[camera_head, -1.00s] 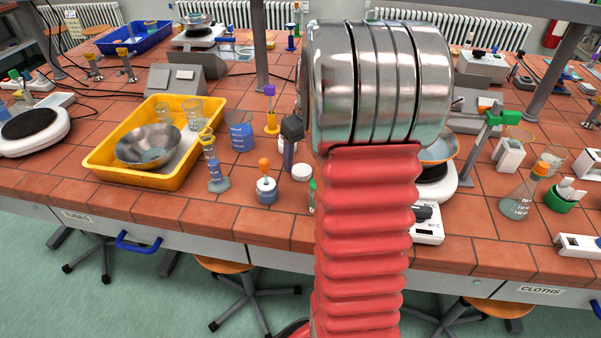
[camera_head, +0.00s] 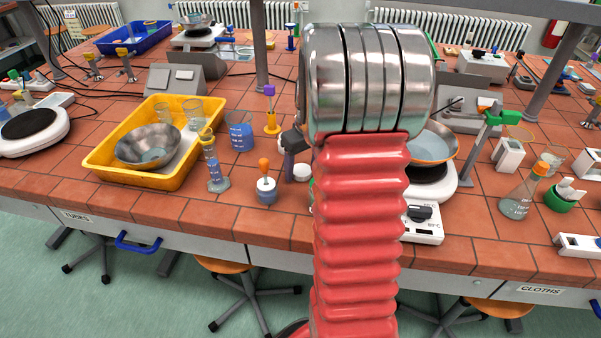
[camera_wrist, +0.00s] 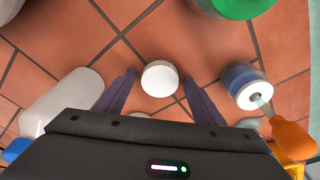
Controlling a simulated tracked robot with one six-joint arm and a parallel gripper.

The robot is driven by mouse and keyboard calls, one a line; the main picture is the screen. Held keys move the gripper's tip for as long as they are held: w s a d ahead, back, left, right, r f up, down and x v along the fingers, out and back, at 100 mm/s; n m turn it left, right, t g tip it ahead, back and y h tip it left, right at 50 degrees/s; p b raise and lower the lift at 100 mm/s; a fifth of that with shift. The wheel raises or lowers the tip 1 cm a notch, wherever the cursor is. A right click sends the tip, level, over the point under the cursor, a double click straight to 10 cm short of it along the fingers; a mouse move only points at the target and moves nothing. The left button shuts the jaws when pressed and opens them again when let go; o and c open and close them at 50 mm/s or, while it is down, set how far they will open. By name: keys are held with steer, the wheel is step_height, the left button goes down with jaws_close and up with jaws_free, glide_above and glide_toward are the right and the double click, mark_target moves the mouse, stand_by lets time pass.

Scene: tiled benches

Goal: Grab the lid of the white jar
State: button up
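A small round white lid (camera_wrist: 160,78) lies on the red tiles; in the head view it is the white round thing (camera_head: 301,172) near the bench front. A whitish bottle-like body (camera_wrist: 62,100), possibly the white jar, stands left of it in the wrist view. My gripper (camera_wrist: 159,76) is open and empty, its two dark fingers apart, one to each side of the lid in the picture. I see gaps between fingers and lid; their height above it is unclear. In the head view my dark gripper (camera_head: 293,139) shows only partly, behind the metal wrist.
A measuring cylinder (camera_head: 215,165), blue beaker (camera_head: 240,136) and yellow tray (camera_head: 103,153) are further left. My arm hides part of the bench.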

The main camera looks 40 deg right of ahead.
mark_target(303, 170)
steer(key=c, duration=1)
steer(key=shift+r, duration=0.1)
step_height(303, 170, up, 10)
steer(key=shift+f, duration=0.1)
stand_by(0.5)
